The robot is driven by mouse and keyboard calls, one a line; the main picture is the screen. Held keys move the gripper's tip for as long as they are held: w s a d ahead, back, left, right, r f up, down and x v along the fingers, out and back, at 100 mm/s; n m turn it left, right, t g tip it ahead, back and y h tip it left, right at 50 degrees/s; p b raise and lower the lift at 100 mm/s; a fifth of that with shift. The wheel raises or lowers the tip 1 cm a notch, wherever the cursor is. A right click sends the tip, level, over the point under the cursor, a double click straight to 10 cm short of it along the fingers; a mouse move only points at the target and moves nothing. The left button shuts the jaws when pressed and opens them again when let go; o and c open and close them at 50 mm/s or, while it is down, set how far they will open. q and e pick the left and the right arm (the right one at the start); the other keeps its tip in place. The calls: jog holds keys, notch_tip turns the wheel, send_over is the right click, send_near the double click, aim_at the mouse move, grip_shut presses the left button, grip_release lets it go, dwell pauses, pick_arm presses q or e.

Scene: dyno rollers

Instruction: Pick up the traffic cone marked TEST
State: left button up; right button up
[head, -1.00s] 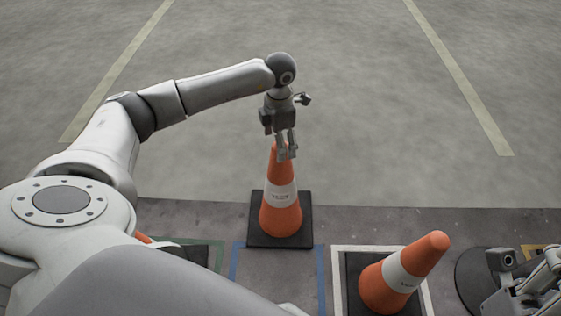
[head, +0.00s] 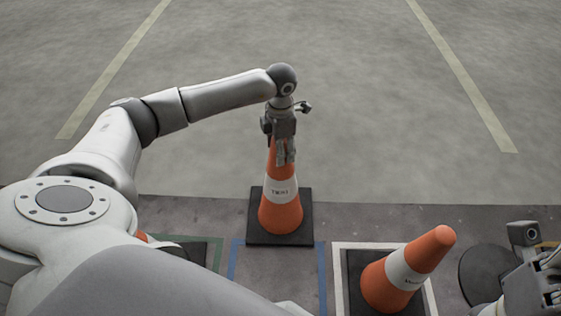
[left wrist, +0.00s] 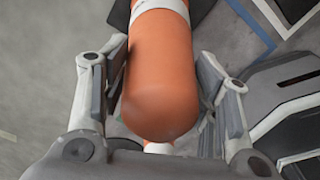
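The orange traffic cone marked TEST (head: 281,214) stands upright on its black base near the far edge of the dark surface, with its white band and lettering facing me. My left gripper (head: 285,157) points down over the cone's top. In the left wrist view the cone's orange top (left wrist: 160,75) lies between the two fingers, one on each side. The fingers look open, with narrow gaps beside the cone; firm contact is not visible. My right gripper (head: 535,285) is at the lower right, partly cut off, and its fingers are unclear.
A second orange cone (head: 430,249) with a white band stands inside a white-taped square at the lower right. Blue tape (head: 322,275) and green tape mark other spots. A dark round base (head: 480,275) is at the right. The grey floor beyond is clear.

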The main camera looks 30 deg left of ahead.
pick_arm(q)
grip_shut()
jog(key=shift+w+r, duration=0.15)
jog(key=shift+r, duration=0.15)
